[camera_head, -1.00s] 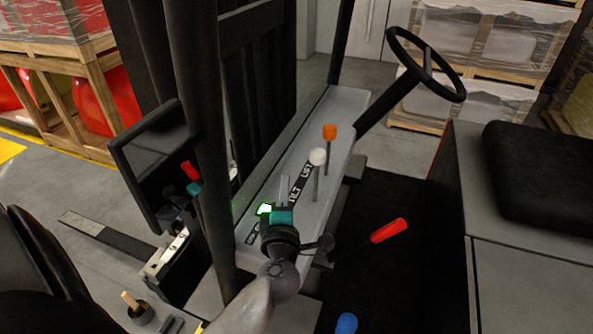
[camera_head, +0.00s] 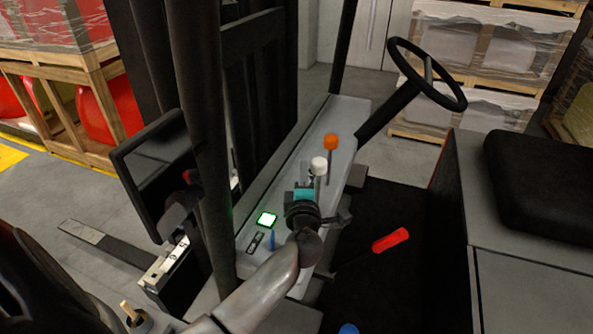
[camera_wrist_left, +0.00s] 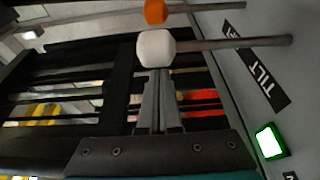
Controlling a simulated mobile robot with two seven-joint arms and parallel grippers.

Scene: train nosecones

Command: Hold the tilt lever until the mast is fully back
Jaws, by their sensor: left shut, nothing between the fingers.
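The lever with the white knob (camera_head: 319,165) stands on the grey console (camera_head: 343,115), with the word TILT (camera_wrist_left: 266,82) on a black label near its base in the left wrist view. Its knob (camera_wrist_left: 156,48) shows large there, in front of my fingertips. My left gripper (camera_head: 309,174) is shut and empty, its fingers pointing at the white knob from the near side. The fingertips (camera_wrist_left: 158,72) are at or very close to the knob; I cannot tell whether they touch. The dark mast (camera_head: 262,90) stands upright behind the console. My right gripper is not in view.
An orange-knobbed lever (camera_head: 331,141) stands just beyond the white one. A green-lit square (camera_head: 267,219) and a short blue lever (camera_head: 272,240) are nearer. A red handle (camera_head: 391,240), steering wheel (camera_head: 427,75) and seat (camera_head: 540,185) lie right. A dark mirror-like panel (camera_head: 155,165) stands left.

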